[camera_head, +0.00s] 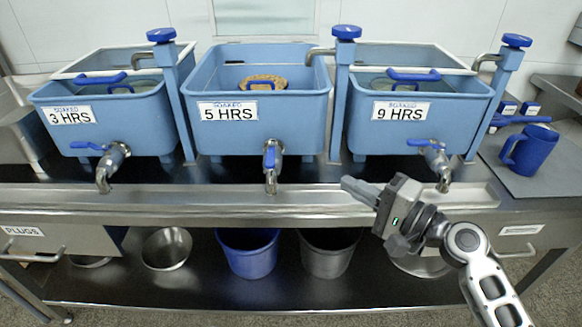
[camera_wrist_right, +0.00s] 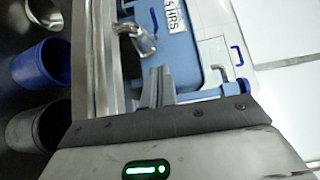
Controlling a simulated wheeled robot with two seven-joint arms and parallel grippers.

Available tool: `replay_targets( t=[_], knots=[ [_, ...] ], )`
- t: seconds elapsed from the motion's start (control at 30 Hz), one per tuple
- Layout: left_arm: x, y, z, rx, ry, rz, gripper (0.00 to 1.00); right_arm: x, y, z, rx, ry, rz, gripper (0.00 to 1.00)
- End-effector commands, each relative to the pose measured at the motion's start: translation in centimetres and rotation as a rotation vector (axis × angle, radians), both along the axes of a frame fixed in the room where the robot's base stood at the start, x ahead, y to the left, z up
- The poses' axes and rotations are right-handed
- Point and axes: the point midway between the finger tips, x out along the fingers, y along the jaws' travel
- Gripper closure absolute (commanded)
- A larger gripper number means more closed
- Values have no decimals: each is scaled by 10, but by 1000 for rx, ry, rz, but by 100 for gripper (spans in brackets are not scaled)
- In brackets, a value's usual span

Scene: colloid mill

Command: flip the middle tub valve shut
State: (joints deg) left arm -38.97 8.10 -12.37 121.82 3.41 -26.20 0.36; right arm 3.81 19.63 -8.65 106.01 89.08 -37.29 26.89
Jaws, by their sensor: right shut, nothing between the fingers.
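The middle tub (camera_head: 262,120) is blue and labelled 5 HRS. Its metal valve (camera_head: 271,180) sticks out low on the front, with a blue lever (camera_head: 269,157) lying in line with the spout, pointing toward me. My right gripper (camera_head: 348,184) is shut and empty, in front of the bench edge, right of this valve and apart from it. In the right wrist view the shut fingers (camera_wrist_right: 158,74) show below the middle tub (camera_wrist_right: 182,55), with the metal valve (camera_wrist_right: 136,38) above them in the picture. My left gripper is not in view.
The left tub (camera_head: 107,125) and right tub (camera_head: 405,125) have similar valves, with blue levers turned sideways. A blue jug (camera_head: 530,150) stands at the right. A blue bucket (camera_head: 249,255) and grey bucket (camera_head: 328,255) stand on the lower shelf. The space between middle valve and gripper looks clear.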

Motion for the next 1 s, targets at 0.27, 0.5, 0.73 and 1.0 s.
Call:
replay_targets(
  t=[0.27,0.5,0.73,1.0],
  knots=[
    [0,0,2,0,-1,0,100,3,3,0,-1,-1,-2,100],
    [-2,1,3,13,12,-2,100,27,31,2,0,-1,0,100],
    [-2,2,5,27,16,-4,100,61,68,1,-1,-1,0,100],
    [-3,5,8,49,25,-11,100,65,106,1,-4,1,-1,100]
  ],
)
